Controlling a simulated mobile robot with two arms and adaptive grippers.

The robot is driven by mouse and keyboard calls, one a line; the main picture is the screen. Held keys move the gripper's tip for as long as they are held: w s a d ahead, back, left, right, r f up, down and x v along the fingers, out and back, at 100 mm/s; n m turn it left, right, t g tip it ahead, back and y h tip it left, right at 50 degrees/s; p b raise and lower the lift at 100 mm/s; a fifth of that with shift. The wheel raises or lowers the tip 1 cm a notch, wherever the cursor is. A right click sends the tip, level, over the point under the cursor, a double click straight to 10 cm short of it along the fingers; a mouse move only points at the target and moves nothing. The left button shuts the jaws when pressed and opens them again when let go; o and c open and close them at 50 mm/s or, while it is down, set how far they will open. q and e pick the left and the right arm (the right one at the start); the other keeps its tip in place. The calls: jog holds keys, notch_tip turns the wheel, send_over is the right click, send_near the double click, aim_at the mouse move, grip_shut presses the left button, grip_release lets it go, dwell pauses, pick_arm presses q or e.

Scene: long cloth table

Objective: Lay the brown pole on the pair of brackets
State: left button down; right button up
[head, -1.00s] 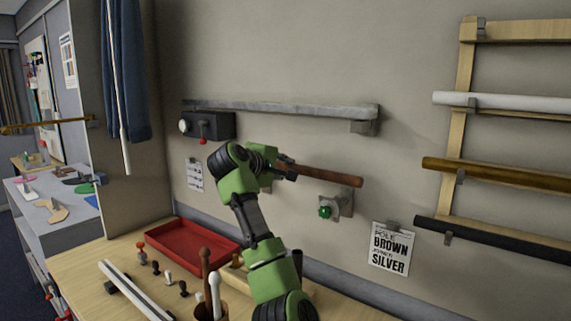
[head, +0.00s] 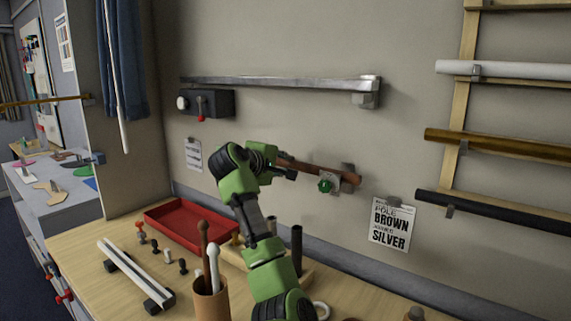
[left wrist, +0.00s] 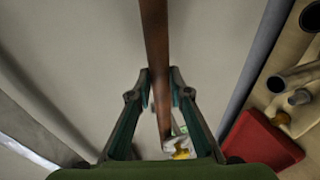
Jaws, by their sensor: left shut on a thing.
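The brown pole (head: 322,172) is level with the wall brackets in the head view, its right end at the bracket with the green knob (head: 325,186). This bracket (head: 348,172) is partly behind the pole. I cannot tell whether the pole rests in it. My left gripper (head: 284,168) is shut on the pole near its left part. In the left wrist view the pole (left wrist: 155,40) runs between the fingers (left wrist: 160,78). A bracket with a yellow knob (left wrist: 182,152) shows near the pole's lower end there. That bracket is hidden behind my arm in the head view. My right gripper is not in view.
A rack (head: 462,120) with white, gold-brown and black poles is at the right. A sign (head: 391,226) reads BROWN and SILVER. A red tray (head: 190,228), a cup of rods (head: 210,300) and white rails (head: 135,272) are on the table.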

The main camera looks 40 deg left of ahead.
pick_arm(q)
jog(key=c, duration=1.8)
grip_release()
jog(key=v, duration=1.2)
jog(key=shift+r, duration=0.1)
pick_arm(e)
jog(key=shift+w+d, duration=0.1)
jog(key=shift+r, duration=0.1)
